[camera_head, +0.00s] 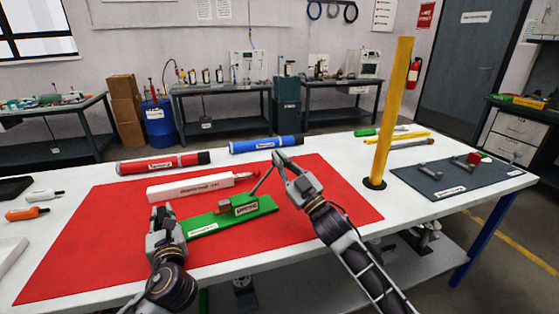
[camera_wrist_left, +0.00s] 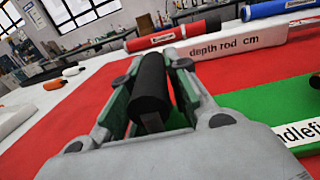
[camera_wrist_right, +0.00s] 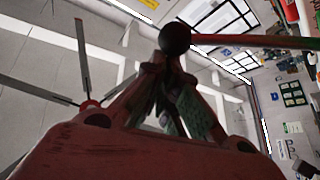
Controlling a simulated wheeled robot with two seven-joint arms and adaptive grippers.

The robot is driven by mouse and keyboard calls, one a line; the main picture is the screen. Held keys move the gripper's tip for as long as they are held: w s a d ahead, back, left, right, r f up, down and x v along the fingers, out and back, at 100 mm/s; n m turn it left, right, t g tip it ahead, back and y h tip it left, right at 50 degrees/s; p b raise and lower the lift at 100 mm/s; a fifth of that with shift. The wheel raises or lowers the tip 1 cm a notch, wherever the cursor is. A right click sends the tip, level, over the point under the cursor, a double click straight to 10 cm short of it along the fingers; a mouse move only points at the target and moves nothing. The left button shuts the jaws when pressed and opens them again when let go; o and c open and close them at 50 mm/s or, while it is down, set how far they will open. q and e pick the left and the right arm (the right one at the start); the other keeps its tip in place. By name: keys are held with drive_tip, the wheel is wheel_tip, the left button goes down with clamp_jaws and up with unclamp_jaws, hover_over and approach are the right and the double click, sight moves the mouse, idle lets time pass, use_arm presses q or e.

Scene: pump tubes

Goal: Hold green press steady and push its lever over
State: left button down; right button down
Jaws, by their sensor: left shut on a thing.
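The green press (camera_head: 232,220) lies on the red mat (camera_head: 330,206), with a small block and a grey lever (camera_head: 262,181) standing up, leaning right. My left gripper (camera_head: 166,216) is at the press's left end. In the left wrist view its fingers are shut around a black cylindrical grip (camera_wrist_left: 151,88) beside the green body (camera_wrist_left: 270,108). My right gripper (camera_head: 279,160) is at the lever's upper end. In the right wrist view its fingertips are drawn together, and the lever's dark round knob (camera_wrist_right: 175,38) is right at the tips; contact is unclear.
A white depth rod (camera_head: 190,188) lies just behind the press. Red (camera_head: 160,163) and blue (camera_head: 262,145) tubes lie further back. A tall yellow post (camera_head: 391,110) stands to the right. A dark mat (camera_head: 430,180) holds small parts. The mat's front right is clear.

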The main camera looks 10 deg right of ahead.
use_arm(q)
drive_tip(key=shift+a, duration=0.1)
use_arm(e)
drive_tip(key=shift+w+d+f, duration=0.1)
drive_tip(key=shift+w+f, duration=0.05)
drive_tip(key=shift+f, duration=0.35)
use_arm(q)
drive_tip(key=shift+w, duration=0.1)
use_arm(e)
drive_tip(key=shift+s+a+r, duration=0.75)
drive_tip(key=shift+r, duration=1.5)
drive_tip(key=v, duration=1)
drive_tip(key=shift+r, duration=0.15)
drive_tip(key=shift+d, duration=0.1)
use_arm(q)
drive_tip(key=c, duration=1.3)
unclamp_jaws()
drive_tip(key=shift+s+f, duration=0.1)
drive_tip(key=shift+s, duration=0.1)
drive_tip(key=v, duration=1.1)
drive_tip(key=shift+s+d, duration=0.3)
